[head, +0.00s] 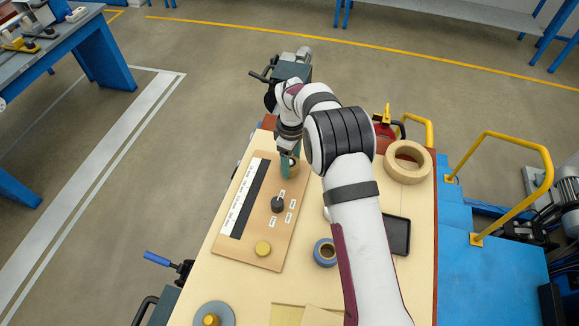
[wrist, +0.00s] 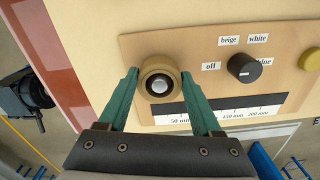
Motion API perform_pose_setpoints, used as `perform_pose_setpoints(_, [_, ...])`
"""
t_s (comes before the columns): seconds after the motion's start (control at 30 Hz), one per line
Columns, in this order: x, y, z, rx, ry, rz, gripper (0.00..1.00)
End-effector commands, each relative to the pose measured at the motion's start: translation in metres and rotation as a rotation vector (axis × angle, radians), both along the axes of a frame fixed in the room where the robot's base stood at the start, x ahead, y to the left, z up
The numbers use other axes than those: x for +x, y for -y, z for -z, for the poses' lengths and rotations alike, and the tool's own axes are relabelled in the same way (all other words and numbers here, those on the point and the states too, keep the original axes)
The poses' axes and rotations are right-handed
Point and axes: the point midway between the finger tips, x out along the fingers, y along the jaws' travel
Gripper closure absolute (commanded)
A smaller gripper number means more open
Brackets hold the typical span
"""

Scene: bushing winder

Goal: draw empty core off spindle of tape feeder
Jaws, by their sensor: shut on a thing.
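The empty core (wrist: 160,65) is a short tan-brown ring seen end-on in the wrist view, around the metal spindle (wrist: 159,86) of the tape feeder. The spindle's end shows inside the core's bore. My gripper (wrist: 160,74) has its two green fingers on opposite sides of the core, shut on it. In the head view, my gripper (head: 288,166) is at the far end of the brown feeder board (head: 238,235), and the core (head: 294,168) shows partly behind its fingers. How far the core sits along the spindle cannot be told.
A black selector knob (head: 277,204) with labels and a yellow button (head: 263,248) stand on the board beside a ruler strip (head: 240,205). A blue tape roll (head: 325,252), a black tray (head: 396,235) and a large tan ring (head: 407,162) lie to the right.

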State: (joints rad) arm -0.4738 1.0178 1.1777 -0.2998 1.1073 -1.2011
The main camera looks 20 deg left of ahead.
Motion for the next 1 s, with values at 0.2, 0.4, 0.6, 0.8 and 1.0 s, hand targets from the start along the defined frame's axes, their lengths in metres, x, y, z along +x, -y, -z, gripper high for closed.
perform_pose_setpoints(0.2, [0.0, 0.0, -0.011, 0.0, 0.001, 0.0, 0.86])
perform_pose_setpoints(0.4, [0.0, 0.0, -0.021, 0.0, 0.001, 0.0, 0.86])
perform_pose_setpoints(0.6, [0.0, 0.0, -0.031, 0.0, 0.001, 0.0, 0.86])
perform_pose_setpoints(0.8, [0.0, 0.0, -0.041, 0.0, 0.0, 0.0, 0.86])
perform_pose_setpoints(1.0, [0.0, 0.0, -0.046, 0.0, 0.001, 0.0, 0.86])
